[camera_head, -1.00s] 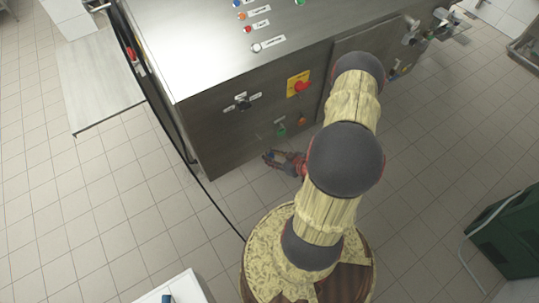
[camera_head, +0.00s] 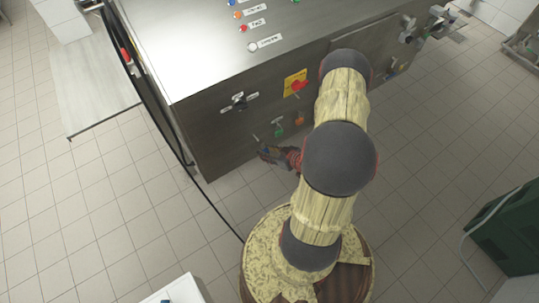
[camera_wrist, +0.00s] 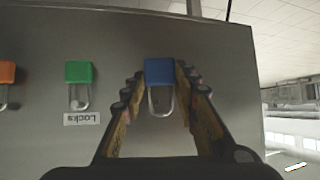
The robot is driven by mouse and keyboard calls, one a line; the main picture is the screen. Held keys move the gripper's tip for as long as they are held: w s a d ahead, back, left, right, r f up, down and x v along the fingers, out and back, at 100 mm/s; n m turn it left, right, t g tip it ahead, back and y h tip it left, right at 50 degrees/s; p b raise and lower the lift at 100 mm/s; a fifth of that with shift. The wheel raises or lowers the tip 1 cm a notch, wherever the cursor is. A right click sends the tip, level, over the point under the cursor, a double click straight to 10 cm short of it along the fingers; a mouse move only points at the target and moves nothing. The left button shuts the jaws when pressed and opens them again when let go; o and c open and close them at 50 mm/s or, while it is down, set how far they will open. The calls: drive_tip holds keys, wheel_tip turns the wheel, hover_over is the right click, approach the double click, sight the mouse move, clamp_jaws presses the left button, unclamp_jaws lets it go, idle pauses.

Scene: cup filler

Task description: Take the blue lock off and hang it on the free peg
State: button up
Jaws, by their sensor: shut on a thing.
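My gripper (camera_wrist: 158,85) is shut on the blue lock (camera_wrist: 159,72) in the wrist view, with a finger at each side of its body. The lock's metal shackle is visible, pointing down in this picture; I see no peg through it. The panel is behind it. A green lock (camera_wrist: 78,72) and an orange lock (camera_wrist: 7,72) hang in a row to the left, above an inverted "Locks" label (camera_wrist: 82,119). In the head view my gripper (camera_head: 268,153) is low at the machine's front, below and left of the green lock (camera_head: 279,132). A small peg-like bit (camera_head: 256,137) shows there.
The machine's front carries a red switch on a yellow plate (camera_head: 297,83) and a black switch (camera_head: 239,102) above the locks. A dark cable (camera_head: 175,140) runs along the left edge. A green box (camera_head: 505,235) stands at right. The tiled floor is open.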

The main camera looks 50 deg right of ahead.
drive_tip(key=shift+w+d+f+b, duration=0.15)
drive_tip(key=shift+w+d+b, duration=0.1)
drive_tip(key=shift+w, duration=0.55)
drive_tip(key=shift+w+d+f+b, duration=0.1)
drive_tip(key=shift+w+f+b, duration=0.1)
drive_tip(key=shift+w, duration=0.6)
drive_tip(key=shift+w+d+f+b, duration=0.1)
drive_tip(key=shift+w+d+b, duration=0.15)
drive_tip(key=shift+w, duration=0.55)
drive_tip(key=o, duration=1.3)
drive_tip(key=shift+s, duration=0.1)
drive_tip(key=v, duration=1.1)
drive_tip(key=shift+s+r, duration=0.25)
drive_tip(key=shift+s, duration=0.1)
